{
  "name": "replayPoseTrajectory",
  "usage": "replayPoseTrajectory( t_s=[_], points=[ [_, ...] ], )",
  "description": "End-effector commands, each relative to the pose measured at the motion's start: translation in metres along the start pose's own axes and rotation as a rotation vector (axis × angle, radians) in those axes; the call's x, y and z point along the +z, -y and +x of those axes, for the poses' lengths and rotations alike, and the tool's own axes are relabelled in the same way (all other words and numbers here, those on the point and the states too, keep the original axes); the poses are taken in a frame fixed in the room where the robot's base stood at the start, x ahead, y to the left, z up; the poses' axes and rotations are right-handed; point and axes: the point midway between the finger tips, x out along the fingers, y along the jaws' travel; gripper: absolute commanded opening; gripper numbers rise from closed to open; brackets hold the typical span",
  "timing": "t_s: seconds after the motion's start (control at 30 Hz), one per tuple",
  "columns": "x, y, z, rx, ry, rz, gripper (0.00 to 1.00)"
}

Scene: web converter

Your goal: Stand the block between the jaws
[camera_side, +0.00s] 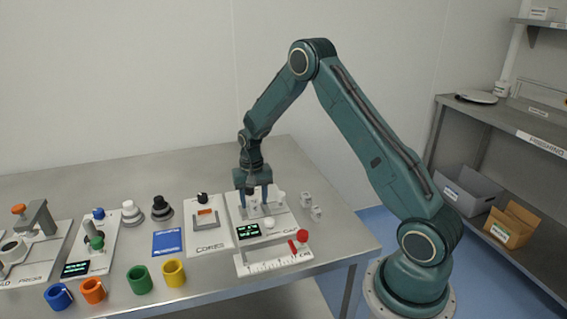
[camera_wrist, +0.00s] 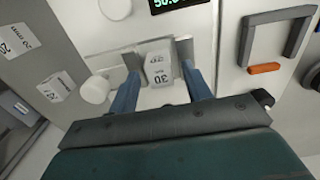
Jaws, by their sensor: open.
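A pale grey block marked 30 (camera_wrist: 159,72) is between the two blue fingers of my gripper (camera_wrist: 161,93) in the wrist view. It appears upright, with two marked faces showing. Grey metal jaws (camera_wrist: 184,50) of the gauge flank it left and right; I cannot tell whether they touch it. In the side view my gripper (camera_side: 253,198) points down over the white gauge plate (camera_side: 285,224), its fingers apart and low around the jaws. The fingers partly hide the block and jaws there. My gripper is open.
Two other pale blocks (camera_side: 306,198) lie right of the plate; one marked 20 mm (camera_wrist: 55,88) shows in the wrist view. A white knob (camera_wrist: 95,90) stands close to one finger. The cores plate (camera_side: 208,236) is to the left. A red-knobbed ruler (camera_side: 272,259) lies in front.

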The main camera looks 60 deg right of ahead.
Motion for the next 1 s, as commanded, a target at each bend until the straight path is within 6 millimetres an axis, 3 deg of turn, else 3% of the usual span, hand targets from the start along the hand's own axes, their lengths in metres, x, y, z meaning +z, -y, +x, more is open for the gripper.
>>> replayPoseTrajectory(
  t_s=[0.37, 0.8, 1.0],
  points=[
    [-0.001, 0.000, -0.025, -0.001, -0.003, 0.000, 0.49],
    [0.000, 0.000, -0.094, -0.001, -0.003, 0.000, 0.49],
    [-0.001, 0.000, -0.116, -0.001, -0.002, 0.000, 0.49]
  ],
)
